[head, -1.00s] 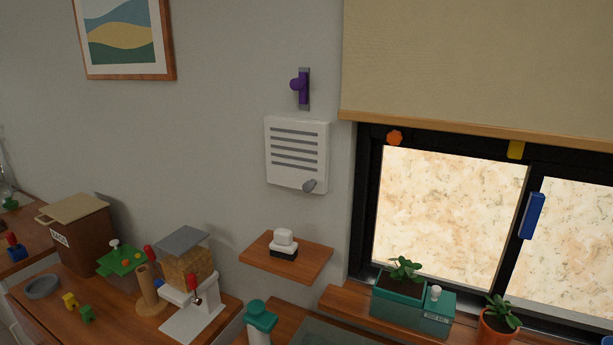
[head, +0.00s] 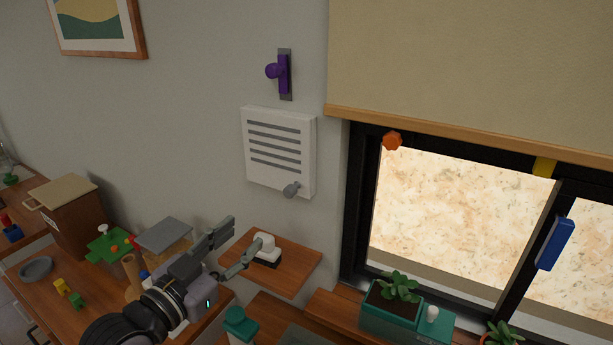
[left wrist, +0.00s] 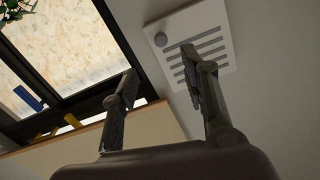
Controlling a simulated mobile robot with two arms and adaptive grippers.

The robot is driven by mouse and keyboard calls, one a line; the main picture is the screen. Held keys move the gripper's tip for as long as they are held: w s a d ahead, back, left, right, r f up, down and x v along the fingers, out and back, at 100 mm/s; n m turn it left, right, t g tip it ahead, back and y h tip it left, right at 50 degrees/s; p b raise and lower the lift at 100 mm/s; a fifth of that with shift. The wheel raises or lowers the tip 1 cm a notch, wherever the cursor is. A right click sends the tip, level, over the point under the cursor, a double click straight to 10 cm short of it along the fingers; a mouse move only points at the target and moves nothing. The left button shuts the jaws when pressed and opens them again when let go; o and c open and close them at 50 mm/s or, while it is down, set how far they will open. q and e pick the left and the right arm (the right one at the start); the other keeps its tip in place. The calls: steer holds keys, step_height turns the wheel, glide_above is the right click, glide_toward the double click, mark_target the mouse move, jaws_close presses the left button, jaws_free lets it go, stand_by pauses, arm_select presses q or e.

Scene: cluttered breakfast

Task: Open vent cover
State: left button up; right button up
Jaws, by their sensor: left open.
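The vent cover (head: 279,150) is a white square panel with several grey slots, flat on the wall left of the window. Its grey knob (head: 291,190) sits at the lower right corner. The cover also shows in the left wrist view (left wrist: 219,63), with its knob (left wrist: 161,40) beyond the fingers. My left gripper (head: 238,247) is open and empty, below and left of the cover and apart from it. In the left wrist view its two fingers (left wrist: 158,66) are spread. My right gripper is not in view.
A small wooden shelf (head: 302,262) with a white-and-black item (head: 266,247) is below the cover, close to my left gripper. A purple wall lever (head: 283,73) is above. The black-framed window (head: 357,200) stands right. Cluttered counter (head: 85,300) lies at lower left.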

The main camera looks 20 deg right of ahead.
mark_target(287, 193)
arm_select(q)
steer(key=b+x, duration=0.1)
steer(key=x, duration=0.4)
steer(key=b+x, duration=0.1)
steer(key=x, duration=0.4)
steer(key=b+x, duration=0.1)
steer(key=x, duration=0.4)
steer(key=shift+w+d+r+b, duration=0.1)
steer(key=shift+d+r+b, duration=0.1)
steer(key=shift+r+b, duration=0.2)
steer(key=shift+w+d, duration=0.5)
steer(key=shift+d, duration=0.05)
steer(key=shift+a, duration=0.1)
steer(key=c, duration=0.4)
jaws_close()
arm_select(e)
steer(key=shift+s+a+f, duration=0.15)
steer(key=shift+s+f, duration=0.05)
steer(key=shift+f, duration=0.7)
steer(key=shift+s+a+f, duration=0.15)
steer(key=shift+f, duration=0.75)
arm_select(q)
steer(key=shift+r, duration=0.1)
